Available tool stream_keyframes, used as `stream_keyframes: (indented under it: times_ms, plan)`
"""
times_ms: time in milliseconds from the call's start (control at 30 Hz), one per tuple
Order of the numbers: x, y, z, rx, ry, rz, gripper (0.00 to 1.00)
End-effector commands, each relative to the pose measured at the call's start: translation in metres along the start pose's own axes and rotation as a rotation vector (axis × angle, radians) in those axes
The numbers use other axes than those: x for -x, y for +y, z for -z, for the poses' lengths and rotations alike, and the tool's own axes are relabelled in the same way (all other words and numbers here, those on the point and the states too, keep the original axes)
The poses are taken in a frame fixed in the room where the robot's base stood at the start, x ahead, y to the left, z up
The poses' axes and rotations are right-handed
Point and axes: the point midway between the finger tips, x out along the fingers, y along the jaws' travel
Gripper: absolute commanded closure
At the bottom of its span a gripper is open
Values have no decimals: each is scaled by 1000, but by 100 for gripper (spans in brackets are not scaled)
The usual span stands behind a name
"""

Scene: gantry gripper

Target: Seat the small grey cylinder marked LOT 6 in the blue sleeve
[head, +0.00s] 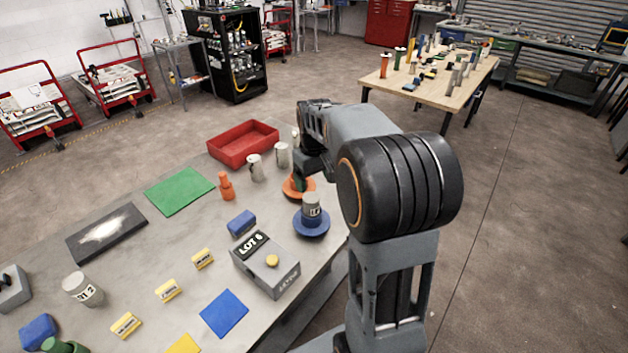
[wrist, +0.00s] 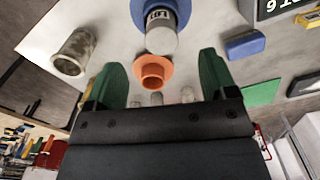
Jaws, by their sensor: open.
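A small grey cylinder (head: 311,204) stands upright in the blue sleeve (head: 311,228), a flanged ring near the table's right edge. Its dark label shows only in part and I cannot read the number. In the wrist view the cylinder (wrist: 161,40) and the blue sleeve (wrist: 137,12) are at the top, beyond my fingertips. My gripper (head: 299,180) is open, its green fingers spread with nothing between them. It is by the orange sleeve (head: 291,191), behind the blue sleeve, and the arm partly hides it. The orange sleeve also shows in the wrist view (wrist: 152,68).
A grey box (head: 281,281) bearing a LOT 6 plate and a yellow button stands in front of the blue sleeve. Two grey cylinders (head: 256,169) (head: 282,155), an orange peg (head: 226,188), a blue block (head: 241,222) and a red tray (head: 243,153) are nearby.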

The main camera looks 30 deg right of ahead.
Motion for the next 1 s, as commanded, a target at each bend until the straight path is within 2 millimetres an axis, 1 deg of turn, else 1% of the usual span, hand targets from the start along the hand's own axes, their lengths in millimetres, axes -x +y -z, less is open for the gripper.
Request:
stream_keyframes:
  times_ms: [67, 167, 267, 300, 400, 500, 600, 700, 800, 1000]
  plan:
    - [8, -6, -4, -2, 15, -5, 22]
    - [22, -23, -20, -14, 58, -19, 22]
    - [33, -47, -46, -36, 128, -35, 22]
    - [35, -56, -58, -46, 157, -40, 22]
    - [37, -77, -85, -72, 228, -45, 22]
    - [34, -93, -109, -94, 292, -43, 22]
    - [29, -104, -128, -113, 341, -37, 22]
    - [24, -110, -139, -125, 374, -31, 22]
    - [21, -114, -145, -132, 392, -28, 22]
    - [20, -115, -147, -135, 396, -26, 22]
